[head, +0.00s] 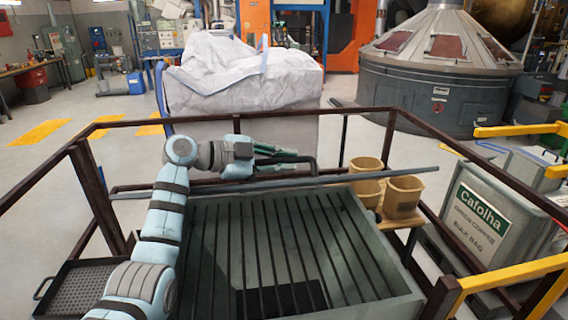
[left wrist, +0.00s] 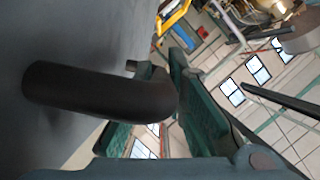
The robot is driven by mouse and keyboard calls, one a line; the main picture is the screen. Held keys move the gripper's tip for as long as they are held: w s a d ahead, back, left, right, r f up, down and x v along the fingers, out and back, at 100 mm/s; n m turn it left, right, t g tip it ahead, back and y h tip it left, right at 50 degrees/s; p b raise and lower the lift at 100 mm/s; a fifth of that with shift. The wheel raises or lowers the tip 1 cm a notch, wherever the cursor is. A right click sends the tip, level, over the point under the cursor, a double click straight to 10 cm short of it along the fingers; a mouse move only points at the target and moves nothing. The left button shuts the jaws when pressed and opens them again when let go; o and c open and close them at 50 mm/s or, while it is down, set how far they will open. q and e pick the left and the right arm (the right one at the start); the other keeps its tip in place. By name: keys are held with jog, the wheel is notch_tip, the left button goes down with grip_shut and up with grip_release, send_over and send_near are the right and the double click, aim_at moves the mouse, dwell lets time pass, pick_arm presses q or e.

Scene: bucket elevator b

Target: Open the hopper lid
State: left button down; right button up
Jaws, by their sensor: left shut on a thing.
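The hopper (head: 205,215) stands in front of me, with its dark bar grate showing inside. The hopper lid (head: 350,180) shows nearly edge-on as a thin grey-blue strip across the hopper's far side, tilted up off the opening. Its dark handle (head: 312,162) sticks out on the far side. In the left wrist view the black curved handle (left wrist: 95,92) stands out from the grey lid face (left wrist: 90,25). My left gripper (head: 290,156) is shut on the handle, its green fingers (left wrist: 190,105) around the bent end. My right gripper is not in view.
A brown railing (head: 290,110) surrounds the hopper. Tan buckets (head: 403,195) stand on a small shelf at its right. A black perforated tray (head: 75,285) lies at left. A white bulk bag (head: 240,75) stands behind, and a Cafolha box (head: 485,215) at right.

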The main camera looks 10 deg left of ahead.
pick_arm(q)
jog(key=c, duration=1.6)
grip_release()
jog(key=shift+w+a+f, duration=0.1)
jog(key=v, duration=1.2)
jog(key=shift+a, duration=0.1)
